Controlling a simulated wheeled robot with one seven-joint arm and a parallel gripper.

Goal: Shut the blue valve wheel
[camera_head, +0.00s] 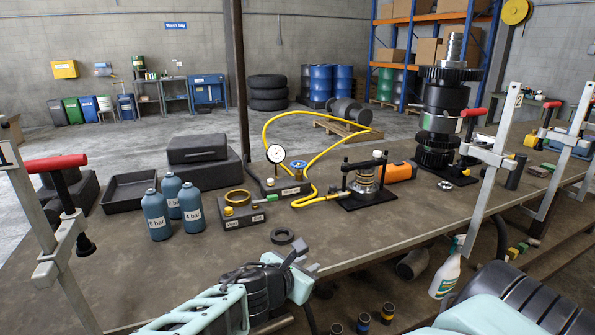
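The blue valve wheel (299,164) is small and sits at mid-table, on the fitting beside a round white pressure gauge (276,154). The gauge stands on a dark block (285,188) with a white label. A yellow hose (318,201) runs close by the wheel. I cannot tell from the wheel whether its valve is open or shut. My arm, mint and black, shows at the bottom of the view. What looks like my gripper (302,262) is at the near edge of the table, well short of the wheel and not touching it. Its finger opening is not clear.
Three blue bottles (157,215) and a block with a brass ring (238,199) stand left of the gauge. A clamped round part (365,182) stands to the right. A black ring (283,236) lies in front. Red-handled clamps (56,163) rise at the table edges.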

